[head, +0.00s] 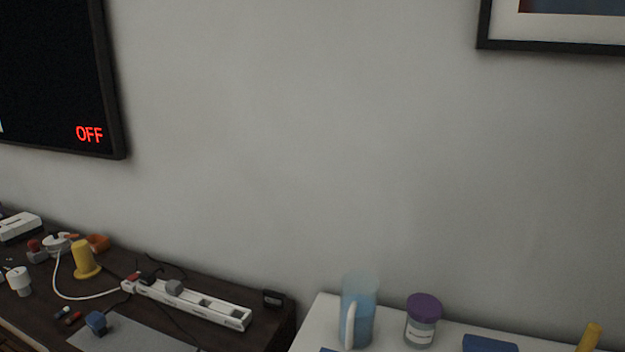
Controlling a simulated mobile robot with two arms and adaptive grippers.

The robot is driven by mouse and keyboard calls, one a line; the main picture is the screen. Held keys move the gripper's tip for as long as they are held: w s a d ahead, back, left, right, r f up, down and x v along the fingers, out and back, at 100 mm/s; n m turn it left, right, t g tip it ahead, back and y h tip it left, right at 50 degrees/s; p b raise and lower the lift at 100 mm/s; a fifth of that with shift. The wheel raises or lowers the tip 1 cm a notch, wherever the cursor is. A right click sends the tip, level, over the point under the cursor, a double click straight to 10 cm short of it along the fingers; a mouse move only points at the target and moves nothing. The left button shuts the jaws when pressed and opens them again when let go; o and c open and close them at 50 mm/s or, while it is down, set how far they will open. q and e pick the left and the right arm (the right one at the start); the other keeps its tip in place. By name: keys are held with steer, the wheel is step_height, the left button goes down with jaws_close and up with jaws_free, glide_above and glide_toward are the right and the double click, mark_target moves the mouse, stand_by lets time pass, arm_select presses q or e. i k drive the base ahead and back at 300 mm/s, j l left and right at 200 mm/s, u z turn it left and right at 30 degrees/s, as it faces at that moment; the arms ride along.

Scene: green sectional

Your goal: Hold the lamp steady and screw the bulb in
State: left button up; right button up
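I see no lamp or bulb that I can clearly identify in the head view. A yellow upright piece with a wide round base (84,262) stands on the dark table at the left; I cannot tell what it is. A small white rounded object (18,280) stands near the left edge, also too small to identify. Neither of my grippers shows in this view.
The dark table (270,328) holds a white power strip (198,306), a white cable, a blue block (96,322) and small clutter. A white surface (315,325) at right holds a blue translucent pitcher (361,305) and purple-lidded jar (421,325). A screen (60,70) reads OFF.

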mark_target(81, 250)
steer(key=u, duration=1.3)
